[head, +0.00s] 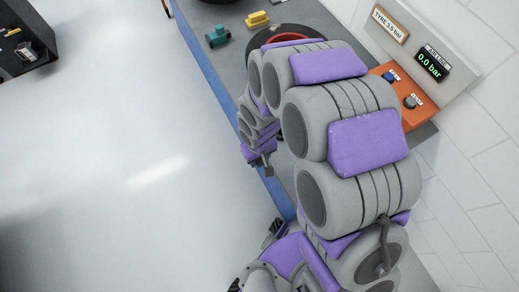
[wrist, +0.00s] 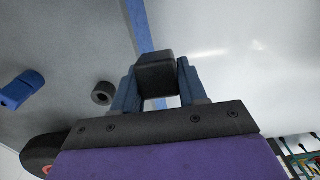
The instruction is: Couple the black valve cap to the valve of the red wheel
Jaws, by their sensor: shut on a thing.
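My gripper (wrist: 156,84) has its two blue-grey fingers closed on a black blocky piece, which looks like the black valve cap (wrist: 156,72). In the head view my gripper (head: 264,163) is small and dark, near the bench's blue front edge, and the cap cannot be made out there. The red wheel (head: 290,37) lies on the bench with a black tyre, mostly hidden behind my arm. Part of the wheel also shows at the lower left of the wrist view (wrist: 38,152), apart from the cap. Its valve is not visible.
A black ring-like part (wrist: 103,93) and a blue part (wrist: 22,90) lie on the grey bench. A teal part (head: 217,36) and a yellow part (head: 257,19) are at its far end. An orange unit (head: 410,112) with knobs stands by a 0.0 bar display (head: 432,64). The left floor is clear.

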